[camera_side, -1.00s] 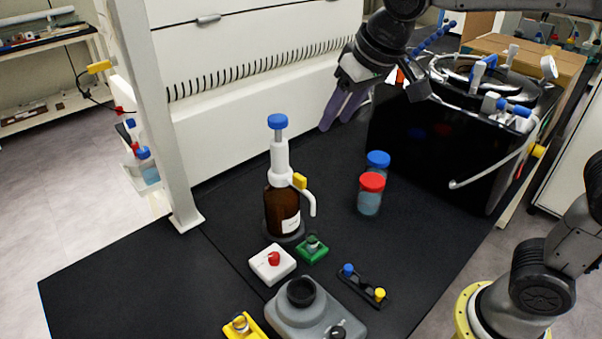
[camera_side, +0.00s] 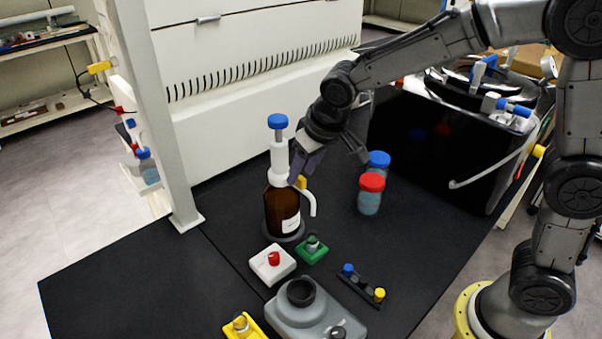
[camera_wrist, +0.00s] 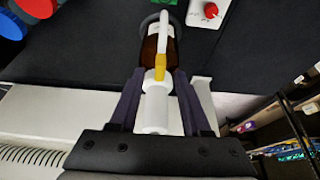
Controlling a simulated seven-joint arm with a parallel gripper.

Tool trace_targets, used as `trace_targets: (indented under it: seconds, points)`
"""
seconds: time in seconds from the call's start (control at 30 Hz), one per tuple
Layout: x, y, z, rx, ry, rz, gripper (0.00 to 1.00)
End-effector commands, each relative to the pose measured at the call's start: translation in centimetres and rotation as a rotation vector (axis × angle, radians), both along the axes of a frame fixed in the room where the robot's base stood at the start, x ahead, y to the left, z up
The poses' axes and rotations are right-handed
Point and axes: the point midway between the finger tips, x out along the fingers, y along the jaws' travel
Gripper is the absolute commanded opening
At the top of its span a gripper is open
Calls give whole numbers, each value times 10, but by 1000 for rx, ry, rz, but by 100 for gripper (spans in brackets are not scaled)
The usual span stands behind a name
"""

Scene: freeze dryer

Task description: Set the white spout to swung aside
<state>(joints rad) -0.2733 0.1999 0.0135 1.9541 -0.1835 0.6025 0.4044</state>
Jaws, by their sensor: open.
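The white spout (camera_side: 312,204) curves out and down from the right side of the white dispenser top (camera_side: 280,160) on a brown bottle (camera_side: 281,212). A yellow piece (camera_side: 302,182) sits where the spout starts. In the wrist view the spout (camera_wrist: 163,35) points up the picture over the brown bottle (camera_wrist: 151,50), with the yellow piece (camera_wrist: 160,66) at its base. My gripper (camera_side: 300,178) is open at the dispenser's right side. In the wrist view my gripper's fingers (camera_wrist: 157,98) stand on either side of the white dispenser body; whether they touch it, I cannot tell.
A red-capped jar (camera_side: 371,194) and a blue-capped jar (camera_side: 378,160) stand to the right of the bottle. In front are a white block with a red knob (camera_side: 272,264), a green block (camera_side: 312,250) and a grey device (camera_side: 315,312). The left mat is clear.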

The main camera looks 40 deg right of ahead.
Motion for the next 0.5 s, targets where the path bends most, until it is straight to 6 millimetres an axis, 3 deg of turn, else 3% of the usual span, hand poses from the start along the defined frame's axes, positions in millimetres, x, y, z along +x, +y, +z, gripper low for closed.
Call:
trace_targets:
  seconds: [0.2,0.5]
  points:
    - [6,0,-15,0,0,-1,48]
    - [6,0,-16,0,0,-1,46]
